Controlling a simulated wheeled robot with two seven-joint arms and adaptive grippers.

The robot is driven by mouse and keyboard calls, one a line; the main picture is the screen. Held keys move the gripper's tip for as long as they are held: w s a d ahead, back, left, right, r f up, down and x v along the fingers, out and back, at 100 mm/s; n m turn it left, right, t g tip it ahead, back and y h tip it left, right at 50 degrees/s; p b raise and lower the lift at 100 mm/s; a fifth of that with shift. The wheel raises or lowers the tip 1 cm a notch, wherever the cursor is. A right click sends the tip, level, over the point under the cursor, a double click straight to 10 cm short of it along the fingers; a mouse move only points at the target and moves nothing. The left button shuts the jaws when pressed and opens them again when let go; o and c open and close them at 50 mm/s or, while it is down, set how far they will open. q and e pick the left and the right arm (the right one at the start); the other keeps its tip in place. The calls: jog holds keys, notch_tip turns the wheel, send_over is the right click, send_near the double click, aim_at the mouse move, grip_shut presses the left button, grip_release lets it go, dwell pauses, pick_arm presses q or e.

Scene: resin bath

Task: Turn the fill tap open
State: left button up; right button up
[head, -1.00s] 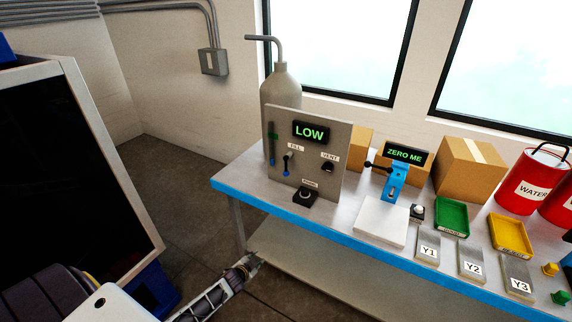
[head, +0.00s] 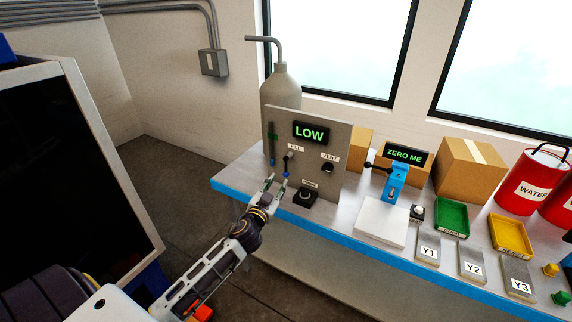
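The grey panel (head: 335,150) stands at the left end of the bench, with a lit display (head: 310,133) reading LOW. My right gripper is not in view.
A grey bottle (head: 281,88) stands behind the panel. A black-based button (head: 305,196) sits in front of it. A blue stand (head: 396,183), white plate (head: 380,220), green tray (head: 452,218) and red WATER bucket (head: 527,185) are to the right. A dark-fronted cabinet (head: 70,165) is at left.

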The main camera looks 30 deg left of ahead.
pick_arm(q)
jog(key=n, duration=0.2)
jog(key=a+n, duration=0.1)
jog(key=n, duration=0.1)
jog(key=shift+y, duration=0.3)
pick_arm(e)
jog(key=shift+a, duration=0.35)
pick_arm(q)
jog(key=shift+w, duration=0.15)
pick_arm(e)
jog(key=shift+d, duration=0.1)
